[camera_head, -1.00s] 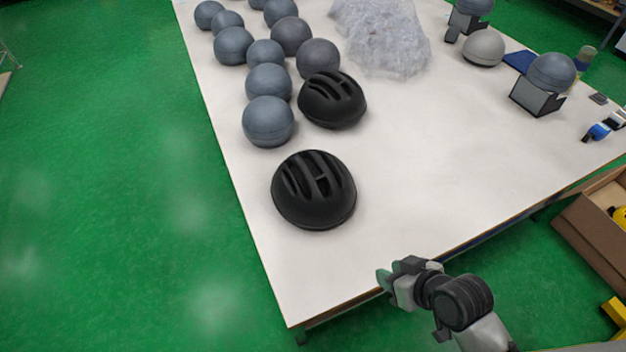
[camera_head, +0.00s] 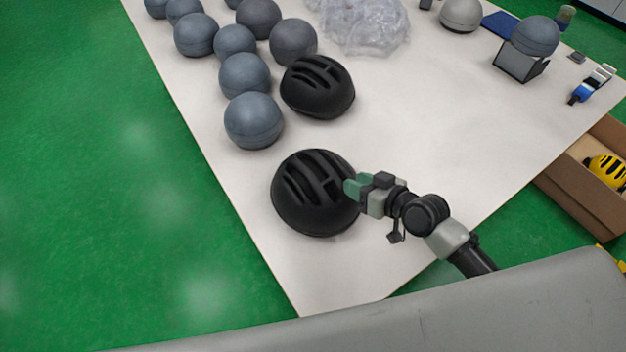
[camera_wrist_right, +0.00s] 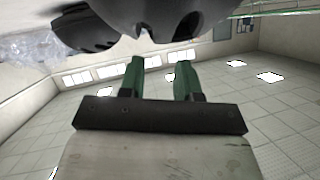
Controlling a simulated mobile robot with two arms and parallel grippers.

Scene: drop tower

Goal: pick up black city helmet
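Two black vented helmets sit on the white table. The nearer black helmet (camera_head: 312,195) is close to the table's near left corner; the other black helmet (camera_head: 317,87) is behind it. My right gripper (camera_head: 353,187) is at the right side of the nearer helmet. In the right wrist view its two green fingers (camera_wrist_right: 160,62) are apart with nothing between them, and a black helmet (camera_wrist_right: 165,14) fills the top just beyond the fingertips. I cannot tell whether they touch. The other helmet (camera_wrist_right: 85,28) shows at upper left there. My left gripper is not in view.
Several grey-blue balls (camera_head: 254,121) stand along the table's left edge. Clear plastic wrap (camera_head: 365,25) lies at the back. A ball on a small stand (camera_head: 530,40) is at right. A cardboard box (camera_head: 588,192) with a yellow helmet (camera_head: 607,168) stands beyond the right edge.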

